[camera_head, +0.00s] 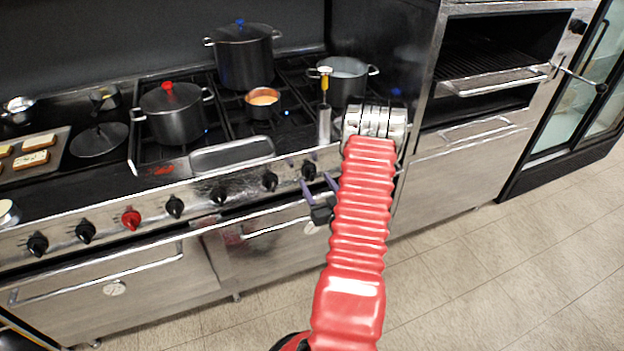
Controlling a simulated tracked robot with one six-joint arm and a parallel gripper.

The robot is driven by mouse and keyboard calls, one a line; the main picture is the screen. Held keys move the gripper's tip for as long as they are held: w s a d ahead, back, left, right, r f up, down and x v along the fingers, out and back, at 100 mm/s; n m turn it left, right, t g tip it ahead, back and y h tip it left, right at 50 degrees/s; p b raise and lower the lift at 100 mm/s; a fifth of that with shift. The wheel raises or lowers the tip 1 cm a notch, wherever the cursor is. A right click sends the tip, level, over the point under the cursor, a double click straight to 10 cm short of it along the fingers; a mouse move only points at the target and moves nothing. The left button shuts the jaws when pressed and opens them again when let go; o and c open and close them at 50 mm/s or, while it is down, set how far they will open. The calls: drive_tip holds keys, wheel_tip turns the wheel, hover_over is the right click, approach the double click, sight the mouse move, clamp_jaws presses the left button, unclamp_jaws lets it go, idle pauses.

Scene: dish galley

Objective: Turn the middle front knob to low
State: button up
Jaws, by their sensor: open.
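A row of knobs runs along the steel front of the range (195,212). All are black except a red knob (131,219) left of the row's middle. A black knob (175,206) sits at the middle of the row, just right of the red one. More black knobs follow to the right, one (220,194) and another (270,181). The rightmost knob (308,171) is nearest my gripper (317,184). My gripper is open, its fingers spread toward the panel, with nothing seen between them. Contact with a knob cannot be told. Dial markings are too small to read.
An oven handle (100,277) juts out below the knobs. Floor in front is clear.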

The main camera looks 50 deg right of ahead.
sight(313, 177)
drive_tip(key=shift+x, duration=1.75)
drive_tip(key=shift+c, duration=0.6)
